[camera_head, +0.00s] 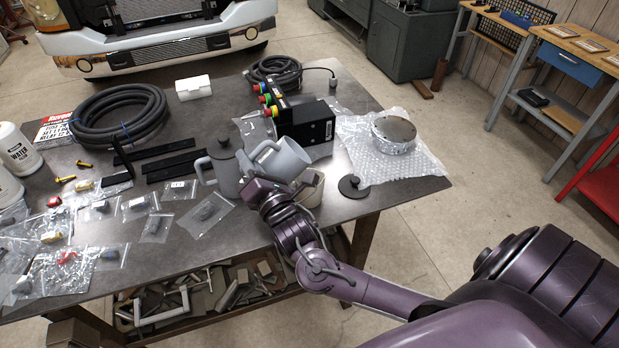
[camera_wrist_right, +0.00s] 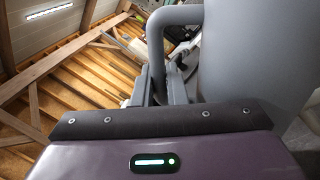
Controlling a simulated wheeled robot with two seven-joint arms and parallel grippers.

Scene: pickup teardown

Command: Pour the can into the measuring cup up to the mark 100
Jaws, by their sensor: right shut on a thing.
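A grey vessel with a loop handle (camera_head: 287,160) is tilted above the near right part of the table. My right gripper (camera_head: 268,183) is shut on it, seemingly at the handle. In the right wrist view the vessel's smooth grey wall (camera_wrist_right: 245,50) fills the right side, with the handle beside it. A pale beige cup (camera_head: 311,190) stands just below and right of the gripper, partly hidden by my wrist. I cannot read any marks on it or see its contents. A grey lidded jug (camera_head: 225,172) stands upright to the left. My left gripper is not in view.
A dark round lid (camera_head: 353,187) lies near the table's right edge. Bubble wrap (camera_head: 425,166) holds a round metal part (camera_head: 394,131). A black box with coloured buttons (camera_head: 308,122) stands behind the grey vessel. Bagged small parts and a coiled hose (camera_head: 119,112) crowd the left.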

